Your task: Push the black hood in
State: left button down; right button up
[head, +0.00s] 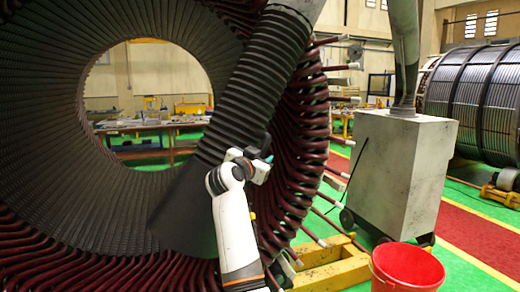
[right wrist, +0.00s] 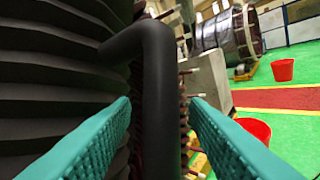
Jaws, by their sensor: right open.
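The black hood (head: 187,210) is a flared dark piece at the lower end of a thick ribbed hose (head: 262,72). It sits in front of the stator's bore in the head view. My right gripper (head: 262,158) is beside the hose, just above the hood. In the right wrist view its teal fingers (right wrist: 160,112) are open, one on each side of a bent black handle (right wrist: 158,85). The handle stands beside the ribbed hose (right wrist: 50,70). Whether a finger touches the handle I cannot tell. My left gripper is not in view.
The large stator (head: 50,190) fills the left, with red-brown coil ends jutting out at its right side. A grey wheeled cabinet (head: 400,170) and a red bucket (head: 405,265) stand to the right. A yellow support (head: 335,265) lies below the stator. Green floor is open at far right.

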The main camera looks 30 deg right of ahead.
jog(key=shift+w+d, duration=0.1)
jog(key=shift+d, duration=0.05)
grip_shut()
jog(key=w+d+f+b, duration=0.1)
jog(key=d+f+b, duration=0.1)
jog(key=d, duration=0.3)
jog(key=w+d+f+b, duration=0.1)
jog(key=d+f+b, duration=0.1)
jog(key=d+b, duration=0.3)
jog(key=w+d+f+t+h+b, duration=0.1)
jog(key=d+f+b, duration=0.1)
jog(key=d, duration=0.4)
jog(key=shift+w+d+f+n+b, duration=0.2)
jog(key=shift+f+n+b, duration=0.15)
jog(key=shift+b, duration=0.3)
jog(key=shift+f, duration=0.1)
grip_release()
jog(key=shift+f, duration=0.1)
